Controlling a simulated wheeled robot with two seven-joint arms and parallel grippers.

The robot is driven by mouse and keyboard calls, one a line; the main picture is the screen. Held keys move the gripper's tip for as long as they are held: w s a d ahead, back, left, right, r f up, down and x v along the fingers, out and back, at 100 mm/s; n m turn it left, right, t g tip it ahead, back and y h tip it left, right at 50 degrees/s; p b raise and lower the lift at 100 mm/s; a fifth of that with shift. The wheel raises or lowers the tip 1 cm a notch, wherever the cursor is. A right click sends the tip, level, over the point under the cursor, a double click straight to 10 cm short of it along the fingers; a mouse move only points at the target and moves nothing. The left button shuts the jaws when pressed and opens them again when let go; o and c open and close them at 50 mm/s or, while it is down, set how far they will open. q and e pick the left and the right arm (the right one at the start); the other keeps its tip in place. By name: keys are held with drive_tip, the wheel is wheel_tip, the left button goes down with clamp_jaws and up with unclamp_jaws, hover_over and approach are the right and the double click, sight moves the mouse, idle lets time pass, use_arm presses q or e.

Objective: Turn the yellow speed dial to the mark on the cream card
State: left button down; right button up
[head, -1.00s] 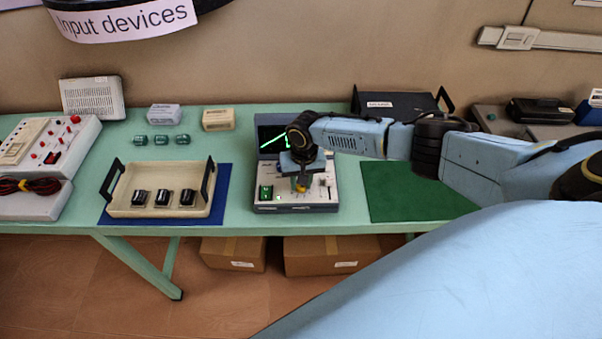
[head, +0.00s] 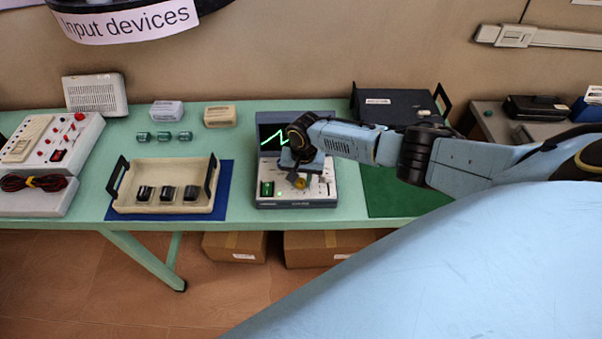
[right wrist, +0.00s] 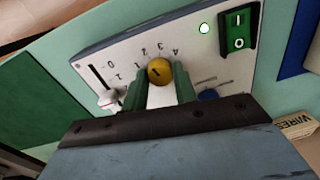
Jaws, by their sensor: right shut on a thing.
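The yellow speed dial (head: 301,184) sits low on the pale front panel of the control box (head: 325,188). In the right wrist view the yellow dial (right wrist: 160,70) is between the two green fingers of my right gripper (right wrist: 158,90), which is shut on it. Printed numbers from 0 to 4 arc around the dial; a dark pointer line shows on its face. In the head view my right gripper (head: 298,177) covers part of the panel. I cannot make out a cream card with a mark. My left gripper is not in view.
A cream tray (head: 140,208) with black parts stands left. A green mat (head: 385,190) lies right.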

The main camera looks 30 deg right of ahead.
sight(304, 180)
drive_tip(key=o, duration=1)
drive_tip(key=shift+d, duration=0.1)
drive_tip(key=shift+r, duration=0.1)
drive_tip(key=r, duration=0.4)
drive_tip(key=r+p, duration=0.1)
drive_tip(key=r, duration=0.8)
drive_tip(key=shift+s+d+r+p, duration=0.15)
drive_tip(key=shift+s+d+p, duration=0.1)
drive_tip(key=shift+p, duration=0.1)
drive_tip(key=shift+w, duration=0.1)
